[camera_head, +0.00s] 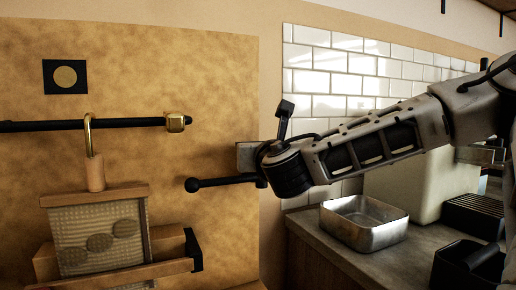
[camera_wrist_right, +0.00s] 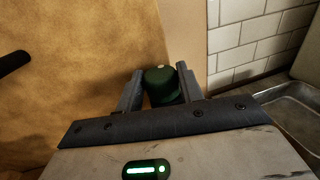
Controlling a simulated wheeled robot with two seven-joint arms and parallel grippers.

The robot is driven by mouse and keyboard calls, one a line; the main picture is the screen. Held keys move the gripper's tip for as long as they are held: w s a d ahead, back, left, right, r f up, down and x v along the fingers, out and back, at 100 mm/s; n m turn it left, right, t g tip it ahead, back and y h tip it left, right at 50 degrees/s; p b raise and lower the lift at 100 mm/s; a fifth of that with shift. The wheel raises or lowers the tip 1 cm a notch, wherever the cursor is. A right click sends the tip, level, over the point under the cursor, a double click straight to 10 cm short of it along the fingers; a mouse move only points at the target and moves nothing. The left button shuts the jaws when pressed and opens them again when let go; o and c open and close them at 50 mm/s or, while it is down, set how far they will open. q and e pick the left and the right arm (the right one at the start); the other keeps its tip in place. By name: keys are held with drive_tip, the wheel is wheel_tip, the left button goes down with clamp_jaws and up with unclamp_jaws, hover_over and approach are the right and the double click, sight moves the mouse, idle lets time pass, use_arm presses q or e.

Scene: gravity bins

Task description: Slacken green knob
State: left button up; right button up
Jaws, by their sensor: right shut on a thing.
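The green knob (camera_wrist_right: 161,84) is dark green and round, in the middle of the right wrist view, by the edge of the tan wall panel. My right gripper (camera_wrist_right: 160,72) has one finger on each side of it and is shut on it. In the head view my right arm reaches in from the right, and its gripper (camera_head: 248,156) is at the panel's right edge. The knob is hidden there behind the arm. My left gripper is in neither view.
A black rod (camera_head: 90,124) with a brass end holds a hook and a hanging bin (camera_head: 98,238) on the left. A black ball-ended bar (camera_head: 215,182) lies just below my right gripper. A metal tray (camera_head: 365,236) stands on the counter (camera_head: 335,258) below my arm.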

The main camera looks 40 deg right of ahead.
drive_tip(key=n+y, duration=0.1)
drive_tip(key=n+t+y, duration=0.1)
drive_tip(key=y, duration=0.1)
drive_tip(key=n+y+p, duration=0.1)
drive_tip(key=shift+s+d+r+t+y, duration=0.1)
drive_tip(key=shift+d+r+t+y, duration=0.05)
drive_tip(key=shift+d+t+y, duration=0.2)
drive_tip(key=n+y, duration=0.2)
drive_tip(key=shift+t+y, duration=0.35)
drive_tip(key=n+y, duration=0.1)
drive_tip(key=y+b, duration=0.1)
drive_tip(key=n+y, duration=0.1)
drive_tip(key=y, duration=0.1)
drive_tip(key=shift+d+n, duration=0.25)
drive_tip(key=shift+n, duration=0.05)
drive_tip(key=n+g+y+b, duration=0.1)
drive_tip(key=n+y, duration=0.1)
drive_tip(key=y, duration=0.1)
drive_tip(key=shift+d+y, duration=0.1)
drive_tip(key=shift+y, duration=0.3)
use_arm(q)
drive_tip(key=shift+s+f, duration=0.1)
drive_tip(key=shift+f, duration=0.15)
use_arm(e)
drive_tip(key=shift+d+n+g+y, duration=0.1)
drive_tip(key=shift+n+g+y, duration=0.5)
drive_tip(key=shift+n+y, duration=0.6)
drive_tip(key=o, duration=1)
